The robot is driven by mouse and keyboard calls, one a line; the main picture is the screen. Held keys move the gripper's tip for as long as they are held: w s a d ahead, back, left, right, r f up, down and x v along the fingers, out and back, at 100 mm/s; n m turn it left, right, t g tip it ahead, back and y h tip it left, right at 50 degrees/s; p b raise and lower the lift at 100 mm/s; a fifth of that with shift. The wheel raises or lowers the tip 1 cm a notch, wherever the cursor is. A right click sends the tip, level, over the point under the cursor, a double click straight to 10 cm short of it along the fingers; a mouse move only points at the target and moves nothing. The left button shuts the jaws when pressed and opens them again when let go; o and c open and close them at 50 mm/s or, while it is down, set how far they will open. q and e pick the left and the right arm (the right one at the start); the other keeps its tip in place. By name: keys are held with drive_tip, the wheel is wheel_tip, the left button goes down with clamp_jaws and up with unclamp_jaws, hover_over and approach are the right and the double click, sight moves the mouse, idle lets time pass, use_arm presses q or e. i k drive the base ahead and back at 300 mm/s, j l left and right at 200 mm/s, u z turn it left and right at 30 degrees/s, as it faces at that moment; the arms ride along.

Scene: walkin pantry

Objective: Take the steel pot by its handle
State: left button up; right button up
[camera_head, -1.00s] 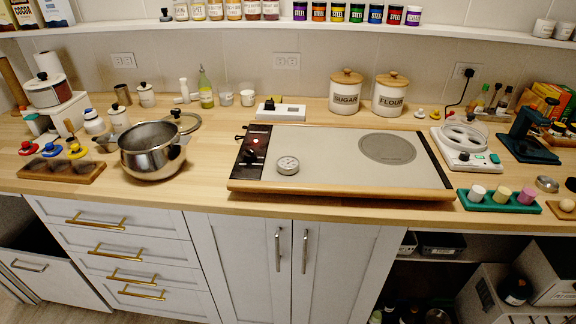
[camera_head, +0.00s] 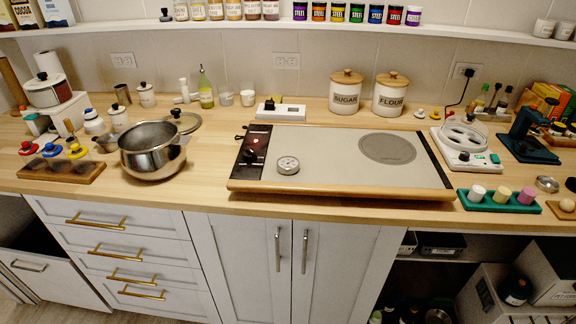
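The steel pot (camera_head: 150,160) stands upright on the wooden counter, left of the cooktop board. It is round and shiny, with its mouth facing up. A lid-like round piece with a dark knob (camera_head: 178,118) shows just behind its right rim. A dark part sits at the pot's right side (camera_head: 181,139), perhaps its handle; I cannot make out its full shape. Neither of my grippers is in the head view.
The cooktop board (camera_head: 330,158) with a thermometer dial (camera_head: 287,165) lies right of the pot. Bottles and a cup stand behind. Counter (camera_head: 205,165) is bare between pot and board.

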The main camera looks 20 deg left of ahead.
sight(151, 150)
drive_tip(key=i+j+u, duration=0.1)
drive_tip(key=u, duration=1.35)
drive_tip(key=i+j, duration=0.1)
drive_tip(key=j, duration=0.25)
drive_tip(key=i+j, duration=0.1)
drive_tip(key=j, duration=0.25)
drive_tip(key=i+j, duration=0.1)
drive_tip(key=j, duration=0.2)
drive_tip(key=i+j, duration=0.1)
drive_tip(key=j, duration=0.25)
